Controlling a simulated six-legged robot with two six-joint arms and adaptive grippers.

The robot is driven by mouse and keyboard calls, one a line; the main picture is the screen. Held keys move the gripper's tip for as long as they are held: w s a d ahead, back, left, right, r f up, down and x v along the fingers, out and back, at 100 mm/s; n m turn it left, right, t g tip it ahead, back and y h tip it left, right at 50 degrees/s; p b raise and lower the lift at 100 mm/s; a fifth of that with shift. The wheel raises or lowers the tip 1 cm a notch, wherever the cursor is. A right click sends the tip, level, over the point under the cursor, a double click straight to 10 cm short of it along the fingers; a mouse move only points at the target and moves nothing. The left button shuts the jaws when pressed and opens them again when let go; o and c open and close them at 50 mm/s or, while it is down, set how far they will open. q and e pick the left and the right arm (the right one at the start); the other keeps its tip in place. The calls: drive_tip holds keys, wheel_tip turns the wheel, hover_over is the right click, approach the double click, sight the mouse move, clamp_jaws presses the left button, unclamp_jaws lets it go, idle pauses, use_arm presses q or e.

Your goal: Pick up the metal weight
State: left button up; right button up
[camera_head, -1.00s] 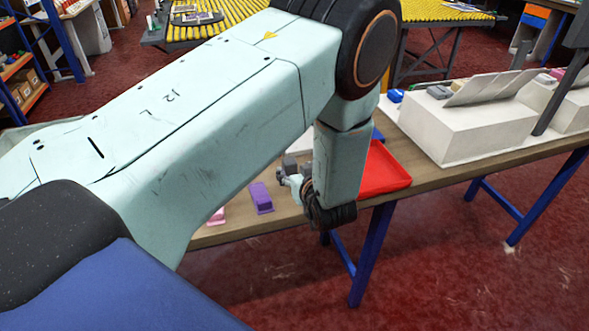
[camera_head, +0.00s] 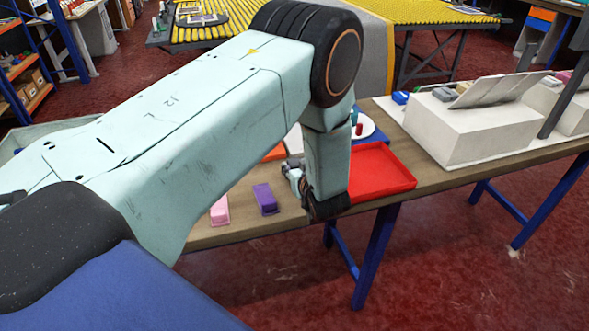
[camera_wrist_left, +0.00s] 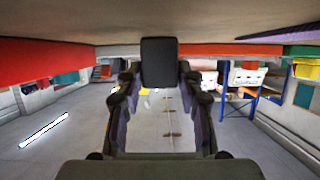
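The metal weight is a dark grey block (camera_wrist_left: 159,62) in the left wrist view, between the two fingers of my left gripper (camera_wrist_left: 159,82). The fingers appear to press on its two sides. In the head view a small part of the grey weight (camera_head: 293,163) shows at my left gripper (camera_head: 291,176), low over the wooden table (camera_head: 240,228). My forearm and wrist hide much of it there. I cannot tell whether the weight touches the table. My right gripper is not in view.
A red tray (camera_head: 383,172) lies just right of the left wrist. A purple block (camera_head: 265,198) and a pink block (camera_head: 220,209) lie to its left. A white plate (camera_head: 367,126) is behind. A white box-shaped stand (camera_head: 450,135) takes the right side.

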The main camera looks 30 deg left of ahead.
use_arm(q)
clamp_jaws()
drive_tip(key=shift+r, duration=0.1)
idle(0.3)
